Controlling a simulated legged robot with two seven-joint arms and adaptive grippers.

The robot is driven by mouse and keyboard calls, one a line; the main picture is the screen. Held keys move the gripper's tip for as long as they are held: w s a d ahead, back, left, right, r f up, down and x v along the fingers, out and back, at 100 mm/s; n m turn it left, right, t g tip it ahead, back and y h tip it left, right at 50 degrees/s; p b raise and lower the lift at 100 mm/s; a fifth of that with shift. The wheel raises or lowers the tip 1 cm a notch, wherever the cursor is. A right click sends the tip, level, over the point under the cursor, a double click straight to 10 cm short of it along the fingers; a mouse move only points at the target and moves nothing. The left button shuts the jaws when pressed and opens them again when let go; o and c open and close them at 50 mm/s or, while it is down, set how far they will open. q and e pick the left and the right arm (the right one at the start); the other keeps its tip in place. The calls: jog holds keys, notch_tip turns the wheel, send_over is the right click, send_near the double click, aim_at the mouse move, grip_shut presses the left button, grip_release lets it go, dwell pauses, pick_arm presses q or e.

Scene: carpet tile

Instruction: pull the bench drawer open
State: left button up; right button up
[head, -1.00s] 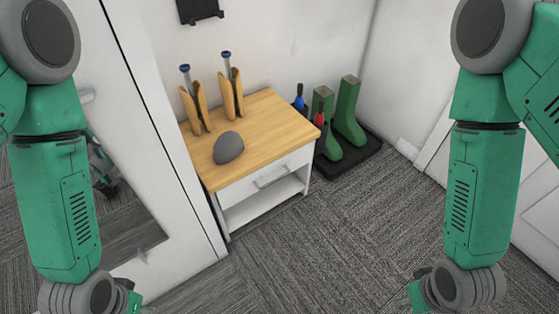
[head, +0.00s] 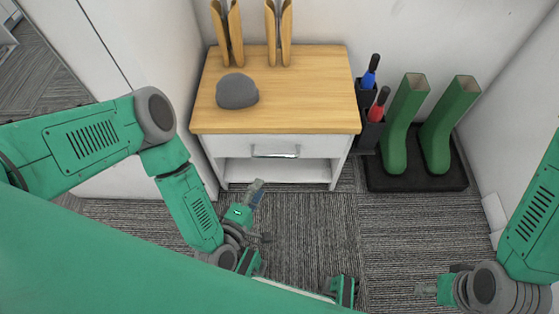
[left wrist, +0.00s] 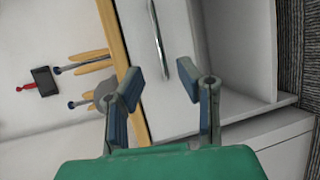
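The small bench (head: 270,117) has a wooden top and a white drawer front (head: 225,147) with a metal bar handle (head: 275,154). The drawer looks shut, flush with the frame. My left gripper (head: 257,190) is below and in front of the handle, a little to its left. In the left wrist view my left gripper (left wrist: 160,84) is open and empty. The handle (left wrist: 157,38) shows beyond its fingertips, roughly between them and apart from them. My right gripper (head: 427,290) is low at the right, far from the bench; its fingers are too small to read.
A grey rounded object (head: 237,91) and upright wooden pieces (head: 278,35) stand on the bench top. To the right are green boots (head: 402,125) on a black tray (head: 415,182) and a holder with blue- and red-topped items (head: 371,118). Carpet in front is clear.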

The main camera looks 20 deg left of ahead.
pick_arm(q)
jog(key=b, duration=0.2)
send_near(277, 156)
jog(key=w+f, duration=0.1)
jog(key=w, duration=0.1)
jog(key=b+x, duration=0.2)
jog(key=x, duration=0.5)
jog(key=shift+w+f, duration=0.1)
jog(key=shift+w, duration=0.25)
jog(key=shift+w+a, duration=0.15)
jog(key=shift+w, duration=0.1)
jog(key=shift+d, duration=0.35)
grip_shut()
pick_arm(e)
jog(key=f, duration=0.4)
jog(key=shift+a+f, duration=0.1)
jog(key=shift+a, duration=0.2)
